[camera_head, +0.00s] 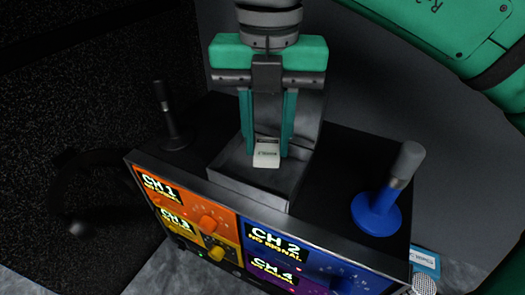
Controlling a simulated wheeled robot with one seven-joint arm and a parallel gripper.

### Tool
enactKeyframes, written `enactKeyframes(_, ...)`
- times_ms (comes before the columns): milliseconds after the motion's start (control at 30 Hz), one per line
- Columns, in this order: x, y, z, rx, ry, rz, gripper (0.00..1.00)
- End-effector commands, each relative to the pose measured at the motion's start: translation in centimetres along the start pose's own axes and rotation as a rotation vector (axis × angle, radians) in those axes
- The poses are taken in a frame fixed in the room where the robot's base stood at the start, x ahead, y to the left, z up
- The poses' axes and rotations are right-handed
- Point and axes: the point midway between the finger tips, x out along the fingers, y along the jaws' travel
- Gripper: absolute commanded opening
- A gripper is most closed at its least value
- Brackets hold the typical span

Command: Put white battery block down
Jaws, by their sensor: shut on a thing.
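The white battery block (266,154) is held low between the two teal fingers of my gripper (266,150). My gripper points down and is shut on the block. The block is over or inside a grey open tray (250,193) on top of the console. I cannot tell whether the block touches the tray floor. The tray has a raised back wall, partly hidden behind my gripper.
The console front (225,235) shows coloured channel panels. A blue-white card (425,262) and a silver mesh microphone head (423,285) are at lower right.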

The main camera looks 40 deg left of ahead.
Motion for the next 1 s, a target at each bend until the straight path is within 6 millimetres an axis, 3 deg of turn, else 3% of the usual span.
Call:
enactKeyframes(267,1.5,0.8,1.0,-0.003,0.001,0.000,0.15)
enactKeyframes(533,4.8,1.0,1.4,-0.003,0.001,0.002,0.15)
enactKeyframes(933,5.3,0.9,1.4,-0.001,-0.001,0.000,0.15)
enactKeyframes(967,5.3,0.9,1.4,-0.001,-0.001,0.000,0.35)
enactKeyframes(1000,5.3,0.9,1.4,-0.001,-0.001,0.000,0.45)
